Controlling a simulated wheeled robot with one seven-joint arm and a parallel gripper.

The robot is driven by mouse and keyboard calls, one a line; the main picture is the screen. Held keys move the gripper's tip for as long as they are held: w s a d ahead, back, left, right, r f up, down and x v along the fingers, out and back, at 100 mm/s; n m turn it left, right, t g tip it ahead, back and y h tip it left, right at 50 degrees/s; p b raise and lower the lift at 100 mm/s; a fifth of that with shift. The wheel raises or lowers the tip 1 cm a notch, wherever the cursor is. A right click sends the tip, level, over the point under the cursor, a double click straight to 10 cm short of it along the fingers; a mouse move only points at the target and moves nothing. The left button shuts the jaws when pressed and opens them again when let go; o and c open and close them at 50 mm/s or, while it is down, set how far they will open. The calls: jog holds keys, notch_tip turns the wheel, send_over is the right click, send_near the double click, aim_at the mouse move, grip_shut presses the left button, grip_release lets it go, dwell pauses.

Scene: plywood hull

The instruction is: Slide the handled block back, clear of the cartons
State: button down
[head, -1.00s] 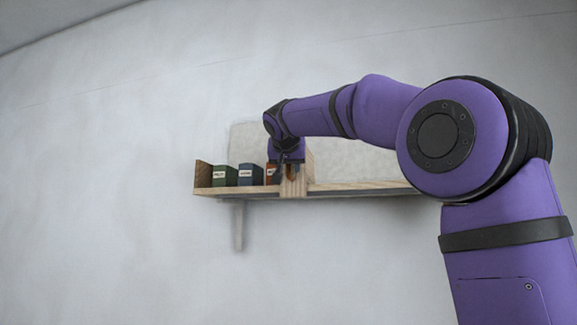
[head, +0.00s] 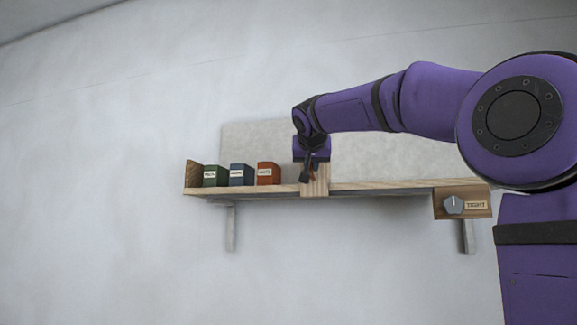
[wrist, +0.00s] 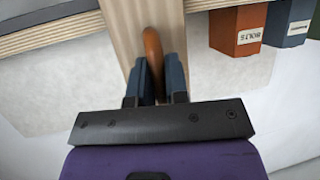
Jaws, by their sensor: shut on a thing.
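The handled block (head: 317,182) is pale wood and stands on the wall shelf in the head view. The wrist view shows its pale face (wrist: 122,22) and its brown handle (wrist: 152,60). My gripper (head: 309,174) is at the block's front, and its two dark fingers (wrist: 157,78) are shut on the handle. Three cartons stand in a row left of the block: a green one (head: 214,176), a blue one (head: 241,175) and a red one (head: 268,174). A gap shows between the red carton and the block.
The wooden shelf (head: 250,190) has a brown end board (head: 193,174) at its left, beyond the green carton. Its surface right of the block looks clear. A wooden box with a grey knob (head: 453,205) and a label hangs at the right front.

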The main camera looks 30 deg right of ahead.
jog(key=s+d, duration=0.7)
jog(key=shift+s+d, duration=0.25)
jog(key=shift+s, duration=0.05)
jog(key=c, duration=1.1)
grip_release()
jog(key=shift+c, duration=0.2)
jog(key=shift+s, duration=0.1)
jog(key=v, duration=1)
jog(key=shift+s+a, duration=0.2)
jog(key=shift+a, duration=0.05)
jog(key=shift+r, duration=0.1)
jog(key=s+a+f+n+g+y, duration=0.2)
jog(key=s+a+f, duration=0.3)
jog(key=f, duration=0.9)
jog(key=s+a+f+n+g+y, duration=0.2)
jog(key=s+a+f, duration=0.3)
jog(key=f, duration=1)
jog(key=s+a+f+n+g+y, duration=0.2)
jog(key=s+a+f, duration=0.3)
jog(key=f, duration=0.9)
jog(key=a+y, duration=0.1)
jog(key=a, duration=0.1)
jog(key=shift+a+n, duration=0.3)
jog(key=shift+n, duration=0.1)
